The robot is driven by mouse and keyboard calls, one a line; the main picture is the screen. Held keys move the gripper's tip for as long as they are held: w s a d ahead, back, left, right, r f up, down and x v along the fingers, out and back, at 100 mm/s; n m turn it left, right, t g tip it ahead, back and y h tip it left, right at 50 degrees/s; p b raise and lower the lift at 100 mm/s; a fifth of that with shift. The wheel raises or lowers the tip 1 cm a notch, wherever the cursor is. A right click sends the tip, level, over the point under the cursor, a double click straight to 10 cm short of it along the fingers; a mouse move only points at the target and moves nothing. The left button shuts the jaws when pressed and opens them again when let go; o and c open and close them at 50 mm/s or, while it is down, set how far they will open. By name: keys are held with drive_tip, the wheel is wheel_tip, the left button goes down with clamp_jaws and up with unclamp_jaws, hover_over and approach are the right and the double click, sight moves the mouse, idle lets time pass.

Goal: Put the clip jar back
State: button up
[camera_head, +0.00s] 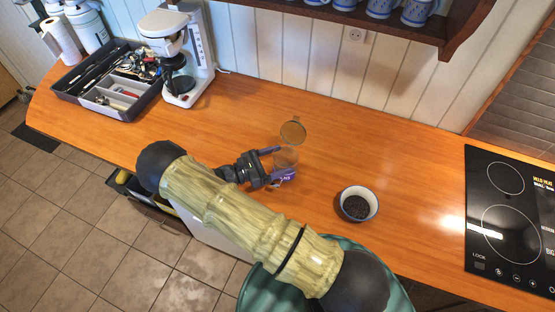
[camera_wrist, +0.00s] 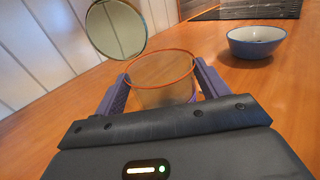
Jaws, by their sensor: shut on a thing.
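The clip jar (camera_head: 285,160) is a clear glass jar with an orange-red rim, and its round lid (camera_head: 293,132) stands open on the far side. My gripper (camera_head: 278,165) is shut on the jar, with one purple finger on each side of it. In the wrist view the jar (camera_wrist: 163,80) sits between the fingers and its lid (camera_wrist: 116,29) is tilted up to the left. The jar looks upright and empty. I cannot tell whether its base touches the counter.
A white-and-blue bowl (camera_head: 371,196) with dark contents stands on the wooden counter (camera_head: 330,120), right of the jar. A black cooktop (camera_head: 490,255) is at the right. A white coffee machine (camera_head: 201,60) and a utensil tray (camera_head: 68,98) are at the left. A cup shelf (camera_head: 400,33) hangs above.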

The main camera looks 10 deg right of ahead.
drive_tip(key=o, duration=1.5)
drive_tip(key=a+b, duration=0.1)
drive_tip(key=a, duration=0.2)
drive_tip(key=s+a+b, duration=0.1)
drive_tip(key=a+b, duration=0.1)
drive_tip(key=a, duration=0.2)
drive_tip(key=a+b, duration=0.1)
drive_tip(key=a, duration=0.3)
drive_tip(key=shift+s+a, duration=0.15)
drive_tip(key=shift+s, duration=0.25)
drive_tip(key=shift+a+r, duration=0.15)
drive_tip(key=shift+a, duration=0.15)
